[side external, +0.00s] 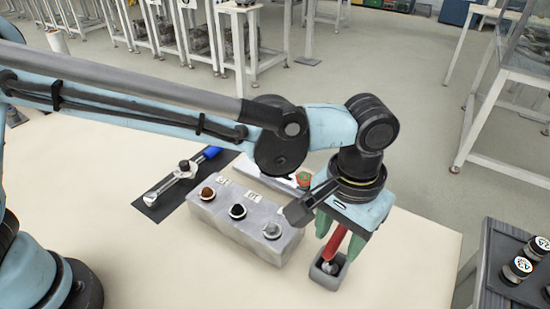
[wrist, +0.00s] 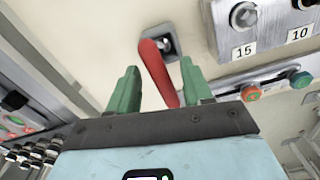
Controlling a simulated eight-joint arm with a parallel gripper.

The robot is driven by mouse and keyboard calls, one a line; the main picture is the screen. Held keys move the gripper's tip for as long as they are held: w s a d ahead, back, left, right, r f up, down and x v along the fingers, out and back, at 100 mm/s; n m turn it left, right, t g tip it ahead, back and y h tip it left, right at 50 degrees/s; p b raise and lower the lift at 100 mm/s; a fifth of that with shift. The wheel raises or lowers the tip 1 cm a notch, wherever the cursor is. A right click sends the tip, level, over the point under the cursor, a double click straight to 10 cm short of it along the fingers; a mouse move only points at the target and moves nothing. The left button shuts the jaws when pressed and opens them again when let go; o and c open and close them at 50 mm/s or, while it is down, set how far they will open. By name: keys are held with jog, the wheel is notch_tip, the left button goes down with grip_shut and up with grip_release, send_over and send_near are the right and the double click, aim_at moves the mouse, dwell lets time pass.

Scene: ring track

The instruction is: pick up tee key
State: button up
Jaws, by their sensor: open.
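The tee key (side external: 334,244) has a red handle and stands in a small grey square holder (side external: 318,277) on the table. The wrist view shows its red bar (wrist: 158,75) rising from the holder (wrist: 172,29) toward the camera. My gripper (side external: 339,237) points down over the key, with its green fingers apart. In the wrist view my gripper (wrist: 158,68) has one finger on each side of the red bar, with visible gaps. The key's lower part is mostly hidden inside the holder.
A grey block (side external: 215,220) with several numbered sockets stands just left of the holder. A blue-handled wrench (side external: 178,176) lies on a black mat behind it. A dark tray (side external: 492,292) with round black pieces is at the far right. The table front is clear.

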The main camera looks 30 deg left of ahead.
send_over(330, 267)
jog(key=f, duration=0.4)
jog(key=shift+w, duration=0.25)
jog(key=shift+c, duration=0.2)
grip_shut()
